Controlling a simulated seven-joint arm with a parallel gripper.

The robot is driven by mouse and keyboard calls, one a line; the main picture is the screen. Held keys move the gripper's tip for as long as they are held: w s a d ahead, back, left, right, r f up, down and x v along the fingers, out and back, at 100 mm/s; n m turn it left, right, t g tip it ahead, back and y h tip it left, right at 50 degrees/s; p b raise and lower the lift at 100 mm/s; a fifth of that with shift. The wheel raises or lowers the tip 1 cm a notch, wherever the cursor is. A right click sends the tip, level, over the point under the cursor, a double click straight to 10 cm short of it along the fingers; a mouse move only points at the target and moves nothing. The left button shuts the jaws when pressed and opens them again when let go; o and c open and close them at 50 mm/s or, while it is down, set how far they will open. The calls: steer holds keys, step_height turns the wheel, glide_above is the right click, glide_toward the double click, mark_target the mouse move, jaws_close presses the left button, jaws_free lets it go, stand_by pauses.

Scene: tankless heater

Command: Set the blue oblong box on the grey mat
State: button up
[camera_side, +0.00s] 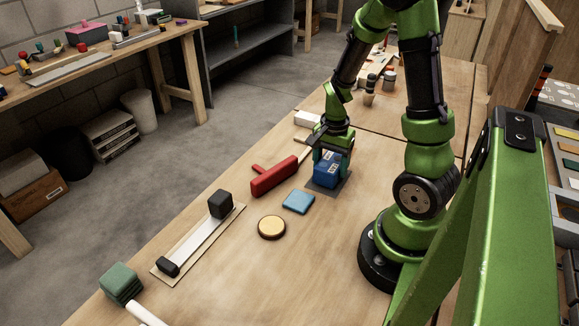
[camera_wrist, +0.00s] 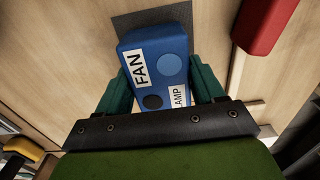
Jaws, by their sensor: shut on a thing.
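The blue oblong box (camera_side: 326,171) is between the fingers of my gripper (camera_side: 331,158) in the side view. In the wrist view the box (camera_wrist: 158,72) has white labels reading "FAN" and what looks like "LAMP", with a light blue disc and a dark disc. My gripper (camera_wrist: 160,92) is shut on the box, one green finger on each side. The grey mat (camera_side: 328,188) lies under the box, and its edge also shows beyond the box in the wrist view (camera_wrist: 150,20). I cannot tell whether the box touches the mat.
A red block-shaped thing with a handle (camera_side: 274,176) lies left of the mat. A flat blue square (camera_side: 298,202) and a round yellow disc (camera_side: 271,227) lie nearer the camera. A pale strip with black blocks (camera_side: 200,240) lies farther left.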

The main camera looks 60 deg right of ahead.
mark_target(331, 162)
steer(key=shift+f, duration=0.45)
steer(key=o, duration=1.4)
steer(key=shift+c, duration=0.2)
step_height(331, 162, up, 17)
